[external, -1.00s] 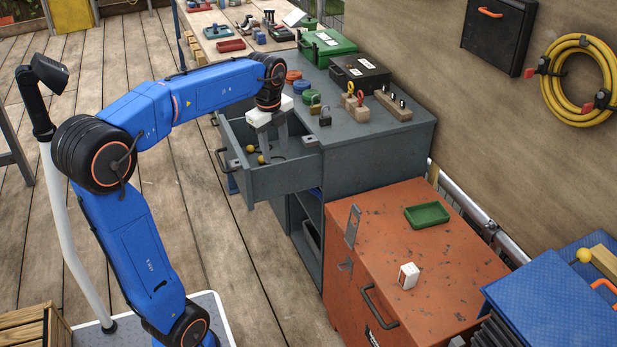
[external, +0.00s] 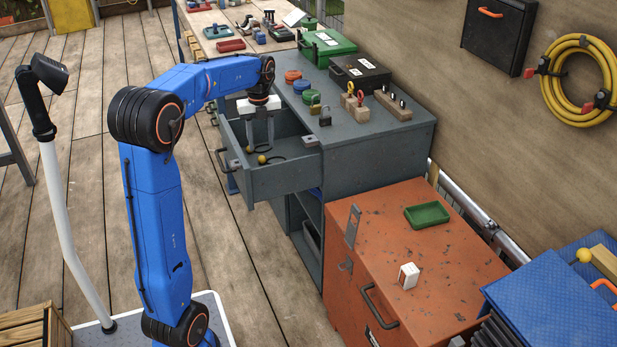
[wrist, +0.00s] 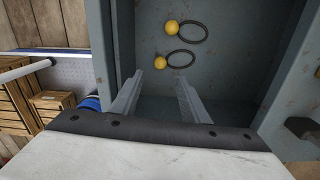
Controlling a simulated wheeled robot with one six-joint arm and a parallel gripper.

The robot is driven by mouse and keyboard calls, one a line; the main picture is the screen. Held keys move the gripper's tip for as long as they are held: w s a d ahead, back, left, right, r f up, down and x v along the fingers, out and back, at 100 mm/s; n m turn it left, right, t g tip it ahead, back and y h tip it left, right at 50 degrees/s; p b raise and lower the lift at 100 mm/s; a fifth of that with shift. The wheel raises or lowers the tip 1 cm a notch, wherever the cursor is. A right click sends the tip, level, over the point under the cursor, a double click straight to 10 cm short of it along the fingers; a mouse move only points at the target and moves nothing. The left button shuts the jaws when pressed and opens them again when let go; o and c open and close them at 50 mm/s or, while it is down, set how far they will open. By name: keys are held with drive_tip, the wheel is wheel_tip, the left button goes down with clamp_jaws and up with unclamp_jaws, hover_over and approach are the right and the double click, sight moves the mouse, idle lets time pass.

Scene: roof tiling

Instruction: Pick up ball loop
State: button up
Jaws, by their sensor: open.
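Two ball loops, each a yellow ball with a dark ring, lie inside the open grey drawer. In the wrist view the far ball loop (wrist: 172,27) is near the top and the near ball loop (wrist: 160,62) is just beyond my fingertips. The external view shows their balls at the drawer's left side, one ball (external: 250,149) beside the other ball (external: 262,160). My gripper (external: 261,143) points down into the drawer, open and empty. In the wrist view my gripper (wrist: 171,77) has its two fingers apart, with the tips close to the near loop. Their height above it is unclear.
The drawer (external: 285,180) has raised walls around my fingers. The grey cabinet top (external: 375,135) holds padlocks, round coloured items and a black case (external: 360,73). An orange cabinet (external: 445,255) carries a green tray (external: 427,215) and a small white box (external: 408,275).

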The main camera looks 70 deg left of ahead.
wheel_tip(320, 180, down, 11)
drive_tip(key=shift+r, duration=0.2)
idle(0.4)
clamp_jaws()
